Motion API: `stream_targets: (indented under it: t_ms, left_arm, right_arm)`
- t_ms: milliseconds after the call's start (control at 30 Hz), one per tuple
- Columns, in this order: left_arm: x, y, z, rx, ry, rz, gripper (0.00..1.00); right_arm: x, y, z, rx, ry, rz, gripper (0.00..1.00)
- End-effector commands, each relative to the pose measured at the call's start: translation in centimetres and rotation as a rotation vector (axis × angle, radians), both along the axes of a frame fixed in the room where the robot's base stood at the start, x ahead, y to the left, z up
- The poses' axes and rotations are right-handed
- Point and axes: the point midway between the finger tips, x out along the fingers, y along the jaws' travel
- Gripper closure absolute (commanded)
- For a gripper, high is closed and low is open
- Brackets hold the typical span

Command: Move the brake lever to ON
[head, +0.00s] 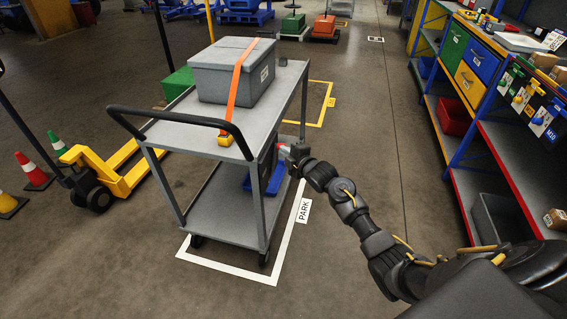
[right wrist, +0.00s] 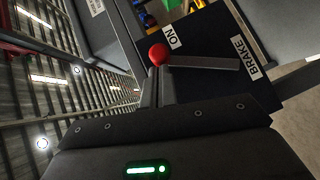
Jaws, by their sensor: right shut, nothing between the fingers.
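The brake lever is a grey bar (right wrist: 205,62) with a red ball knob (right wrist: 157,54), on a dark panel in the right wrist view. The knob end is beside the white ON label (right wrist: 174,38); the other end is by the BRAKE label (right wrist: 243,57). My right gripper (right wrist: 157,75) is shut and empty, its fingertips at the knob; I cannot tell whether they touch it. In the head view, the right gripper (head: 286,151) is at the right side of the grey cart (head: 185,136); the lever is mostly hidden there. My left gripper is not in view.
A grey box (head: 225,75) under an orange strap sits on the cart top. The cart stands inside white floor lines by a PARK label (head: 303,211). A yellow pallet jack (head: 118,175) is at left, shelving (head: 475,130) at right. The floor between cart and shelving is clear.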

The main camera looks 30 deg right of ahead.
Motion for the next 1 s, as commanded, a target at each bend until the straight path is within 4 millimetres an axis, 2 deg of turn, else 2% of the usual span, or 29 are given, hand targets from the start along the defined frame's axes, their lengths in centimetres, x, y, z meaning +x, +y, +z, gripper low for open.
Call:
stream_targets:
  t_ms: [367, 567, 667, 733, 1000]
  left_arm:
    - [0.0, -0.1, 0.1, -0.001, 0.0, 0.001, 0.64]
    - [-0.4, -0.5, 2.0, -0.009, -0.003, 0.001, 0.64]
    - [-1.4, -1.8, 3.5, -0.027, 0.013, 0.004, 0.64]
    - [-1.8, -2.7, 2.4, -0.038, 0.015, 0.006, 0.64]
    - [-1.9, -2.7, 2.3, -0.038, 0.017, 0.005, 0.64]
  right_arm:
    - [-0.1, -0.2, 0.2, -0.001, -0.001, -0.005, 1.0]
    - [-1.1, 1.2, 1.4, -0.001, 0.001, 0.0, 1.0]
    - [-2.2, 2.5, 2.4, -0.001, 0.002, 0.002, 1.0]
    - [-3.9, 1.9, 1.8, -0.004, -0.001, -0.002, 1.0]
    - [-8.9, 1.9, 3.2, -0.002, -0.001, 0.01, 1.0]
